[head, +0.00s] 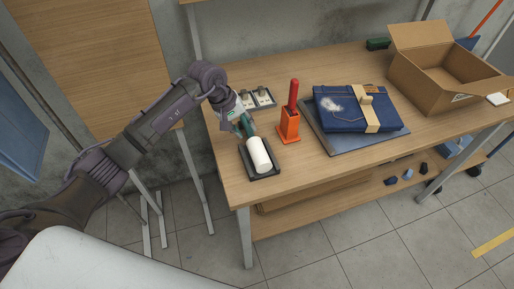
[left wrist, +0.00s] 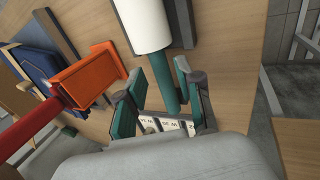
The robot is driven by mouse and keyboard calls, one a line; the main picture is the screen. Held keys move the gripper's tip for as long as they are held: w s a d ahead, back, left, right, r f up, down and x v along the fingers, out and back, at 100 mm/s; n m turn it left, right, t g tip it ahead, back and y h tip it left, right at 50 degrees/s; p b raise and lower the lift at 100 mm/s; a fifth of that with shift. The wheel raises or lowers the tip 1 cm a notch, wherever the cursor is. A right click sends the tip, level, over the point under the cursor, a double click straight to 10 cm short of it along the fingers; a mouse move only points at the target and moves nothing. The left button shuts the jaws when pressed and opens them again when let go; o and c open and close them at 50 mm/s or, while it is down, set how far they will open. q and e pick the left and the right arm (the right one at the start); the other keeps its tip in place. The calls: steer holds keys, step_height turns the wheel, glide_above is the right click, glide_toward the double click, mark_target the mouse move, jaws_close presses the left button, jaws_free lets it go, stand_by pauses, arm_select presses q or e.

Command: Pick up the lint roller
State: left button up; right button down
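The lint roller has a white cylinder (head: 259,155) and a green handle (head: 247,127). It lies on a dark tray (head: 274,171) near the table's left front corner, its handle pointing to the back left. My left gripper (head: 242,121) is over the handle end. In the left wrist view, the open fingers of my left gripper (left wrist: 163,92) are on either side of the green handle (left wrist: 163,82), which lies nearer the right finger. A gap shows at the left finger. The white cylinder (left wrist: 146,22) lies beyond the fingertips. My right gripper is out of view.
An orange holder (head: 289,127) with a red handle stands right of the roller. A small panel with switches (head: 264,97) lies behind it. A blue folded garment (head: 345,112) rests on a grey board, and an open cardboard box (head: 430,88) stands farther right.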

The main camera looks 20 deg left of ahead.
mark_target(250, 135)
arm_select(q)
steer(key=shift+p+x, duration=0.45)
steer(key=shift+x, duration=1.45)
steer(key=shift+d, duration=0.1)
jaws_close()
